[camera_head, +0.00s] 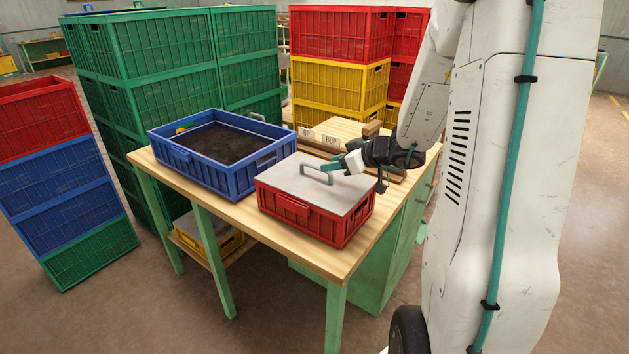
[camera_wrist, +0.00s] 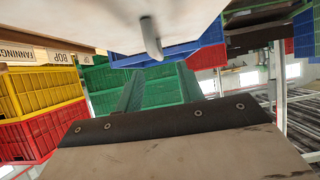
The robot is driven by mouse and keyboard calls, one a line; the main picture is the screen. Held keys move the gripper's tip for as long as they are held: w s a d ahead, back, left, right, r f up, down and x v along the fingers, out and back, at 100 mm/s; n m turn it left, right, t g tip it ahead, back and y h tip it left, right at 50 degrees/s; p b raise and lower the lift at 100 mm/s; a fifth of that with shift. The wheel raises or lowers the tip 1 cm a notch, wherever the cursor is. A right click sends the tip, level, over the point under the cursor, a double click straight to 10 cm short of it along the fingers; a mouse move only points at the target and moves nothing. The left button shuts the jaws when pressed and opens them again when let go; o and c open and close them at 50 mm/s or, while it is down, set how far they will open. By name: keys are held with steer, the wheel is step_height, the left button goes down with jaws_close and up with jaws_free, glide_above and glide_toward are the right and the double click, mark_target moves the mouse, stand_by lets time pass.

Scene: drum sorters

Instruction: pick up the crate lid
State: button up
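The crate lid (camera_head: 305,187) is a flat grey panel with a grey bar handle (camera_head: 318,176). It lies on a red crate (camera_head: 300,216) at the front of the wooden table. In the wrist view the lid (camera_wrist: 190,18) fills the top, with its handle (camera_wrist: 151,38) sticking out from it. My gripper (camera_head: 331,165) is just right of and behind the handle, low over the lid. In the wrist view my gripper (camera_wrist: 161,86) shows two teal fingers apart with nothing between them. The handle appears close to the fingertips; I cannot tell whether they touch.
A blue crate (camera_head: 264,159) with dark loose contents stands left of the red crate on the table (camera_head: 262,237). Wooden boxes (camera_head: 325,139) with labels, one reading BOP, lie behind. Tall stacks of green (camera_head: 150,45) and red-and-yellow crates (camera_head: 340,80) stand beyond the table.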

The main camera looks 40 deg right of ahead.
mark_target(316, 167)
steer(key=x, duration=0.7)
steer(key=shift+w+f, duration=0.2)
steer(key=shift+w, duration=0.1)
jaws_close()
